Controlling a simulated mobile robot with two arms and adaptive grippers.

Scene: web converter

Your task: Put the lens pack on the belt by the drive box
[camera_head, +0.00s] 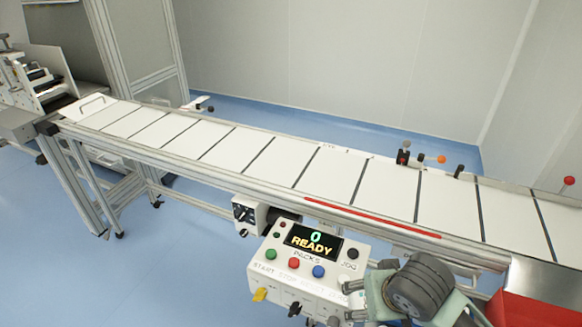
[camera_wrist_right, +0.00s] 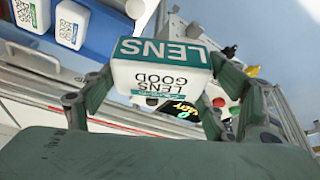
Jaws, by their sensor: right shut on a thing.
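My right gripper (camera_head: 352,300) is at the lower right of the head view, in front of the belt and beside the control panel. In the right wrist view it is shut on the lens pack (camera_wrist_right: 160,73), a white box with a green top marked LENS. The pack is held between both fingers, clear of the belt; I cannot make it out in the head view. The belt (camera_head: 235,147) is long and white with dark cross lines, and its surface is empty. A small white box with a black face (camera_head: 245,214), perhaps the drive box, sits under its near edge. My left gripper is not in view.
The control panel (camera_head: 308,265) reads 0 READY and stands before the belt. A red bin (camera_head: 530,312) is at the lower right. Small posts with knobs (camera_head: 404,152) stand along the far rail. Other white packs (camera_wrist_right: 72,24) lie in a blue tray (camera_wrist_right: 100,50).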

